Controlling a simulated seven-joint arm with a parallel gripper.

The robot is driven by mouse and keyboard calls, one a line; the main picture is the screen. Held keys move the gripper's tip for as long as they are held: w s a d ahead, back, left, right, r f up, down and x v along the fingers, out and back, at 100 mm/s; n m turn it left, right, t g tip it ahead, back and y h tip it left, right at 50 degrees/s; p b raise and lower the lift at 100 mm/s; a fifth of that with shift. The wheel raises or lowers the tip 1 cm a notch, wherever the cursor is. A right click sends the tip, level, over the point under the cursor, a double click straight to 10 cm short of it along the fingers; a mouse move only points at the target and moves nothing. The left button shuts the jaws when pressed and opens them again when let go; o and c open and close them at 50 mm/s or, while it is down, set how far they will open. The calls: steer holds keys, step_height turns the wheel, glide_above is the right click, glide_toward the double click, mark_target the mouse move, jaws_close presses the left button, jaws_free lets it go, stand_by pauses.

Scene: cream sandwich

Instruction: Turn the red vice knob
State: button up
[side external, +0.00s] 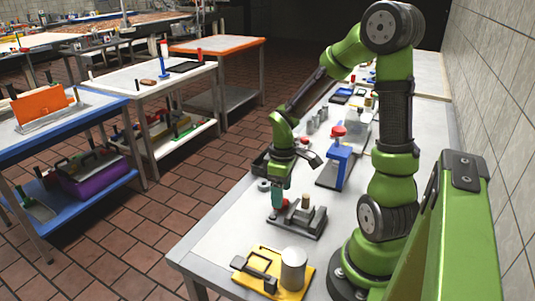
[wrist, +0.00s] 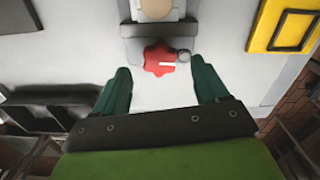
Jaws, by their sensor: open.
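The red vice knob (wrist: 158,61) has a lobed rim and a white mark. It sits on the near end of the grey vice (wrist: 133,30) in the wrist view. The vice (side external: 296,224) stands on the bench in the side view, with a pale wooden cylinder (side external: 305,202) at its jaws. My gripper (wrist: 160,76) is open, its two green fingertips apart on the left and right of the knob, which appears just beyond them.
A yellow board (side external: 265,266) with a metal cylinder (side external: 294,269) lies near the bench's front edge; its corner also shows in the wrist view (wrist: 262,27). A blue press with a red top (side external: 338,160) stands behind the vice. Bare bench (side external: 217,243) lies to the left.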

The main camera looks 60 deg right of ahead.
steer(key=shift+f, duration=1.45)
steer(key=shift+c, duration=0.3)
steer(key=c, duration=1)
steer(key=m, duration=0.4)
steer(key=shift+m, duration=0.4)
steer(key=o, duration=1.1)
steer(key=shift+c, duration=0.2)
step_height(320, 180, up, 17)
